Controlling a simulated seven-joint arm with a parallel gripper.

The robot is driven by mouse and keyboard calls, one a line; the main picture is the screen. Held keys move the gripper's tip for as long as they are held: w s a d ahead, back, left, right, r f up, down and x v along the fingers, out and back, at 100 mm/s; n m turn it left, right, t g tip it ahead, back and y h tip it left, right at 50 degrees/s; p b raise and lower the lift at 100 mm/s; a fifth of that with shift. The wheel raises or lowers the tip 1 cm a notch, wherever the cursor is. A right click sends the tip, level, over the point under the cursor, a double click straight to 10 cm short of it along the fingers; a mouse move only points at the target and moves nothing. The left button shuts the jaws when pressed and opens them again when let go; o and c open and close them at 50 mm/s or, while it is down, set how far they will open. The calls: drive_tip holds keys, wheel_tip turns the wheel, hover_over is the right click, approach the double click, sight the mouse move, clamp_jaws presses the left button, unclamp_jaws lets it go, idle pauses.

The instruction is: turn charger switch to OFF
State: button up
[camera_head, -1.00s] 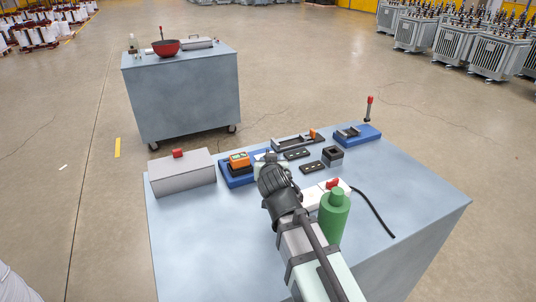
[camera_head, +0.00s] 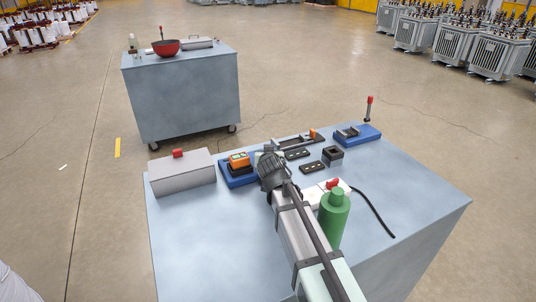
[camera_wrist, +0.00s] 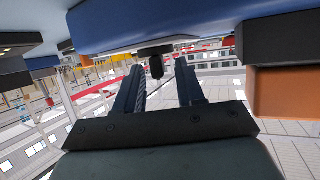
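The charger is a blue base (camera_head: 238,180) with an orange-and-black block (camera_head: 239,160) on it, on the near table. In the wrist view the blue base (camera_wrist: 160,22) fills the top and an orange part (camera_wrist: 282,97) is at the right. A small black switch-like nub (camera_wrist: 156,66) sticks out from the blue base. My gripper (camera_wrist: 160,76) is open, its two fingers apart on either side of the nub in the picture. I cannot tell whether they touch it. In the head view my gripper (camera_head: 268,153) is at the charger's right side, mostly hidden by my arm.
A grey box with a red handle (camera_head: 180,174) stands left of the charger. Black slotted blocks (camera_head: 312,167) and a blue fixture (camera_head: 356,135) lie behind and right. A green bottle (camera_head: 333,216) and white box with red switch (camera_head: 333,184) stand close right of my arm.

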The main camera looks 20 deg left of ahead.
drive_tip(key=shift+c, duration=0.4)
clamp_jaws()
drive_tip(key=shift+n+g+y, duration=0.6)
drive_tip(key=shift+n+y, duration=0.2)
drive_tip(key=shift+o, duration=0.4)
unclamp_jaws()
drive_tip(key=shift+d, duration=0.1)
drive_tip(key=v, duration=1.3)
drive_tip(key=shift+s, duration=0.3)
drive_tip(key=shift+o, duration=0.2)
drive_tip(key=shift+d+r, duration=0.1)
